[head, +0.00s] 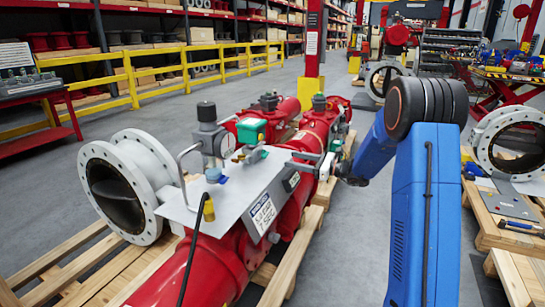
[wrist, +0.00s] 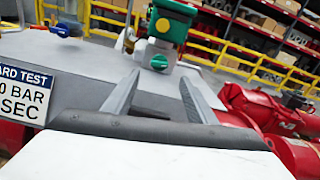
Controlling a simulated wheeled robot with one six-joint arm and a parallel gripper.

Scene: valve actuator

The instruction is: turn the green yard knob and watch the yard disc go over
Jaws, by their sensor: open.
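The green box (head: 249,130) also shows on the grey panel in the head view, where the knob is too small to make out. My gripper (wrist: 160,82) is open and empty, its two grey fingers pointing at the knob with a gap before it. In the head view my gripper (head: 322,164) reaches in from the right of the panel. A white flanged valve (head: 110,190) stands at left; I cannot tell whether it holds the yard disc.
The grey panel (head: 185,212) carries a yard test sign (head: 263,213), a blue knob (head: 213,174), a yellow knob (head: 209,210) and a grey gauge post (head: 207,130). Red actuator cylinders (head: 205,270) lie on wooden pallets. A yellow rail (head: 133,80) stands behind.

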